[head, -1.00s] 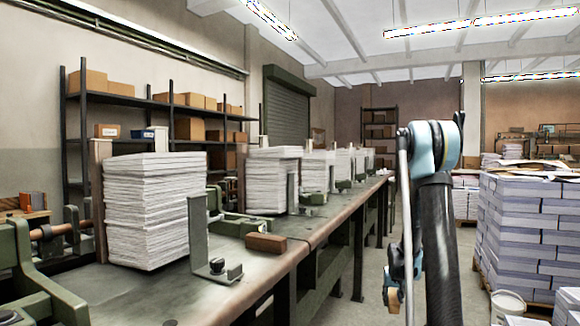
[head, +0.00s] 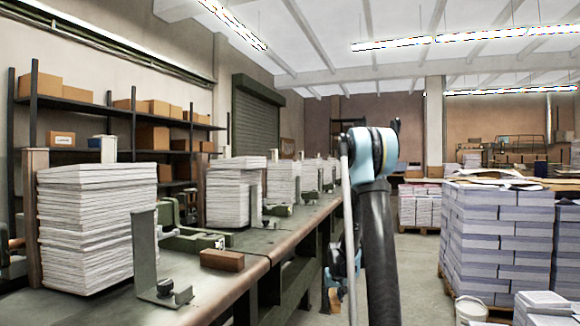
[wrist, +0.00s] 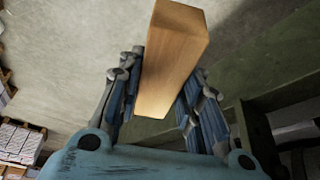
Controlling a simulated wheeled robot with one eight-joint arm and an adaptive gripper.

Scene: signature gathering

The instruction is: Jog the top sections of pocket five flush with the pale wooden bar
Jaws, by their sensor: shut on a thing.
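The pale wooden bar (wrist: 170,65) is in my gripper (wrist: 163,78) in the wrist view. The two blue-and-grey fingers are shut on its sides, and its far end points away from my palm. In the head view my gripper is low beside my arm, right of the bench and largely hidden; the bar is hard to make out there. Several stacks of paper sections stand along the bench. The nearest stack (head: 95,230) has somewhat uneven edges, and a second stack (head: 232,195) stands behind it. No pocket number is readable, so I cannot tell which is pocket five.
The long bench (head: 215,283) has a metal angle bracket (head: 146,258) and a brown wooden block (head: 222,260) near its front edge. A loaded pallet (head: 495,240) and a white bucket (head: 470,308) stand at right. Open floor (head: 415,275) lies between.

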